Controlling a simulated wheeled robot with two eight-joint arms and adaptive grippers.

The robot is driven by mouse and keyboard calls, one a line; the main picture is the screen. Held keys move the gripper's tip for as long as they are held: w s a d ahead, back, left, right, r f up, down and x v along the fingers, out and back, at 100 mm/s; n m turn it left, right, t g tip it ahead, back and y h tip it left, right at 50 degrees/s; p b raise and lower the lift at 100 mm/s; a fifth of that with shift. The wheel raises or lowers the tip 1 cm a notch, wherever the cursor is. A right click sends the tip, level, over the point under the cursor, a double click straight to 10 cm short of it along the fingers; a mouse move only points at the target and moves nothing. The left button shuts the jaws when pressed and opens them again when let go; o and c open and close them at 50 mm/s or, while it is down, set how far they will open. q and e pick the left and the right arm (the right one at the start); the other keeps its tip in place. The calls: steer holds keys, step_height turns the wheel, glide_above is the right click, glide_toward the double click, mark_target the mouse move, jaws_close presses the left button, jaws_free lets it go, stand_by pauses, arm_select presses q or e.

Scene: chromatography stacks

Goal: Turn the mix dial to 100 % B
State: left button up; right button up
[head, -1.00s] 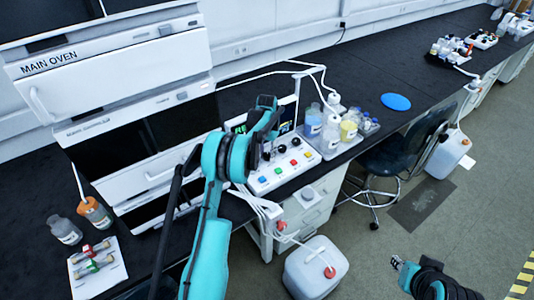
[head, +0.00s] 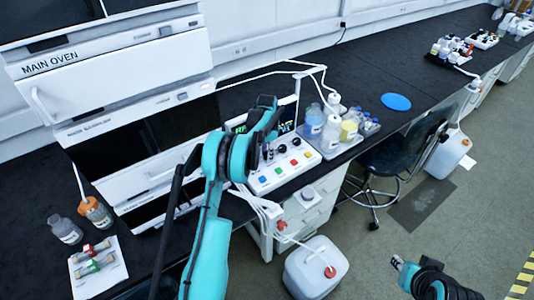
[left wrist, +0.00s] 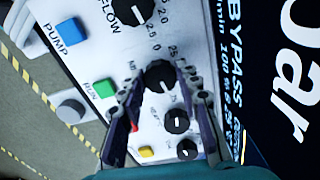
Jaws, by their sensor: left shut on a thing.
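The mix dial (left wrist: 160,76) is a black round knob on the white control panel (left wrist: 95,45), with scale numbers around it such as 25 and 75. In the left wrist view my left gripper (left wrist: 161,88) has a dark finger on each side of this knob and is shut on it. The fingers hide part of the scale, and the dial's exact reading is hard to tell. In the head view my left gripper (head: 266,150) is at the panel and hides some of its dials. My right gripper (head: 399,263) hangs over the floor at lower right, too small to judge.
The flow dial (left wrist: 135,10) is beside the mix dial, with smaller black knobs (left wrist: 176,121) on the other side. Blue pump (left wrist: 69,31) and green run (left wrist: 104,88) buttons are close. A bottle tray (head: 330,150) stands right of the panel.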

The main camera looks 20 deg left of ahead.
stand_by(0.3)
arm_select(q)
steer(key=o, duration=1.2)
steer(key=shift+c, duration=0.2)
step_height(320, 180, up, 12)
